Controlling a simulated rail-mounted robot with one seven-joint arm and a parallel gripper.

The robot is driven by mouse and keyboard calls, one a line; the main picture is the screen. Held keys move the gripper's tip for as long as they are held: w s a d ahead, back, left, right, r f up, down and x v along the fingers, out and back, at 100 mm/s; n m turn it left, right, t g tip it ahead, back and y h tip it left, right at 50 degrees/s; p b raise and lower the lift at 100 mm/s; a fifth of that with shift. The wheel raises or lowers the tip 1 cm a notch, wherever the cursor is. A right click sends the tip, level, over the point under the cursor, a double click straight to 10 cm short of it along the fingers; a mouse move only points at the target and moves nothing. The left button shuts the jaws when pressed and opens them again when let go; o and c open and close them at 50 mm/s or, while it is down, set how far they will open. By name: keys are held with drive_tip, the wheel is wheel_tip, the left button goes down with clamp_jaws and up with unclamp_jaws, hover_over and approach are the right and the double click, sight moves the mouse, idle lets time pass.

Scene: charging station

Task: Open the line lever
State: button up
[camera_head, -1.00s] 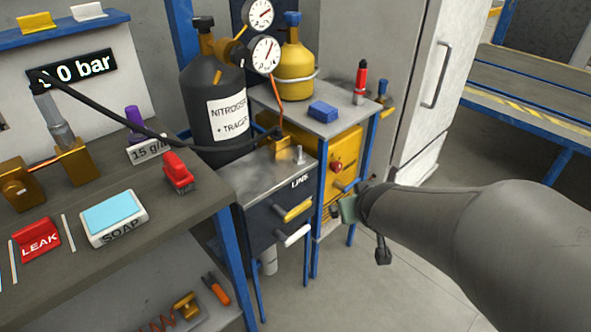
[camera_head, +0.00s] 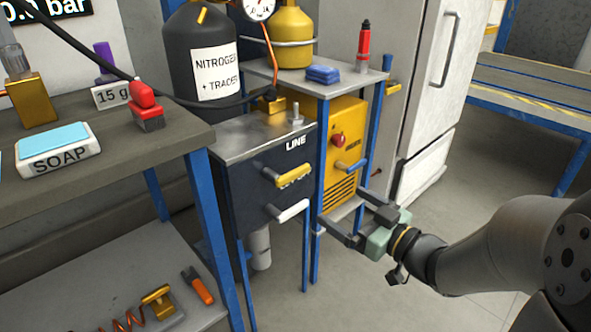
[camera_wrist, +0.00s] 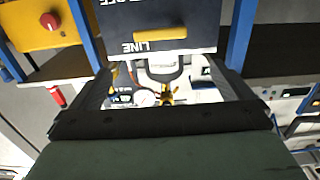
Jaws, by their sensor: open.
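A dark cabinet (camera_head: 262,165) marked LINE stands left of centre in the head view. A yellow-handled lever (camera_head: 293,177) sticks out of its front, with a white-handled lever (camera_head: 290,212) below it. Both handles point right and slightly up. My gripper (camera_head: 345,218) is open and empty, to the right of both levers and apart from them. Its two fingers point left toward the cabinet. In the wrist view the LINE panel (camera_wrist: 190,38) shows upside down beyond the open fingers (camera_wrist: 163,78), with a yellow handle (camera_wrist: 146,38) on it.
A yellow machine (camera_head: 342,150) with a red knob and a blue-handled lever stands just right of the cabinet, under a shelf on blue posts. The black nitrogen cylinder (camera_head: 205,60) stands behind. A workbench with a soap box (camera_head: 58,150) is at left. Floor at right is open.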

sight(296, 176)
drive_tip(key=p+x, duration=0.5)
drive_tip(key=x, duration=0.9)
drive_tip(key=shift+w+a+f+p, duration=0.15)
drive_tip(key=shift+w+a+p, duration=0.1)
drive_tip(key=shift+a+p, duration=0.15)
drive_tip(key=shift+w+a, duration=0.5)
drive_tip(key=shift+w, duration=0.05)
drive_tip(key=shift+c, duration=0.3)
drive_tip(key=c, duration=1)
drive_tip(key=shift+d, duration=0.1)
